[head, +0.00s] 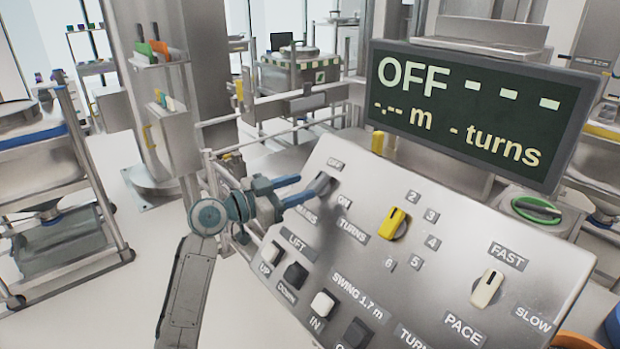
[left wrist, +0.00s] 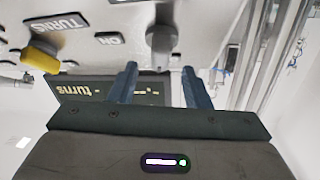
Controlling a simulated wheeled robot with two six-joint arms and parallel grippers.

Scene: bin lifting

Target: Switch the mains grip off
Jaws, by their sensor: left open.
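The mains grip (head: 319,184) is a grey knob on the sloping metal panel, beside the MAINS label and between the OFF and ON labels. My left gripper (head: 306,187) is open, with its blue fingers pointing at the grip from the left. In the left wrist view the grip (left wrist: 161,40) shows centred between the two fingers (left wrist: 160,68), just past their tips, with no visible contact. The fingers partly hide the MAINS label in the head view. The display (head: 470,110) reads OFF with dashes. My right gripper is not in view.
The panel also carries a yellow knob (head: 393,223), a cream pace knob (head: 487,288) and dark and white push buttons (head: 295,275). A rail (head: 225,165) runs behind my left gripper. Carts (head: 60,190) stand at the left with clear floor before them.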

